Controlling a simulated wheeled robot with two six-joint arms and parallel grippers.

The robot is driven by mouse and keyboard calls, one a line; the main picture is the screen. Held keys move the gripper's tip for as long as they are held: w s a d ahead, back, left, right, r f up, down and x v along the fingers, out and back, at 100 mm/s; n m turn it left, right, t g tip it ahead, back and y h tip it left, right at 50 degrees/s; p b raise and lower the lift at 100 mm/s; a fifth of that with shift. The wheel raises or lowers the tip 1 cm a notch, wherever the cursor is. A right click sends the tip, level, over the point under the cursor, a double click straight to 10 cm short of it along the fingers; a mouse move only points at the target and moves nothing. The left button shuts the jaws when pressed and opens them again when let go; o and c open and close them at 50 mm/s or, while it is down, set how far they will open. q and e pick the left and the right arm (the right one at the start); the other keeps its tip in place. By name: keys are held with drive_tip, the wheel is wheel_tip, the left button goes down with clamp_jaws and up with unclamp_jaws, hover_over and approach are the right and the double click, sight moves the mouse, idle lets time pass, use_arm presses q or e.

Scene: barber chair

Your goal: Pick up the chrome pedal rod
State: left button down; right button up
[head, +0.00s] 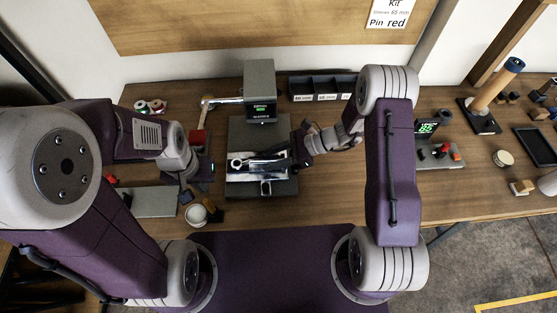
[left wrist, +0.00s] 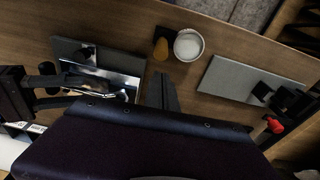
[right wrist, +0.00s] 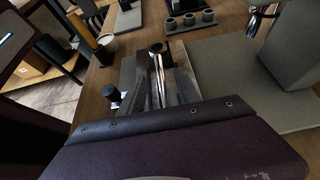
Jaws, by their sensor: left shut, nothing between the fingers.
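The chrome pedal rod (head: 250,161) lies across the dark fixture block (head: 240,186), its ring end at the left. In the right wrist view the rod (right wrist: 158,78) runs away from the camera to a dark round end. My right gripper (head: 298,152) is at the rod's right end, its fingers apart on either side of the rod; I cannot tell whether they touch it. The left wrist view also shows the rod (left wrist: 106,94). My left gripper (head: 188,178) is left of the fixture, shut and empty; its fingers also show in the left wrist view (left wrist: 162,94).
A grey head with a green display (head: 260,88) rises behind the fixture. A white cup (head: 196,215) and a grey plate (head: 153,202) are near my left gripper. Black bins (head: 322,88) stand behind. A wooden post (head: 495,86) stands at right. Bench front is partly clear.

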drive_tip(key=shift+w+a+f, duration=0.1)
drive_tip(key=shift+a+f, duration=0.25)
drive_tip(key=shift+a, duration=0.15)
drive_tip(key=shift+d, duration=0.1)
clamp_jaws()
drive_tip(key=shift+r, duration=0.1)
idle(0.8)
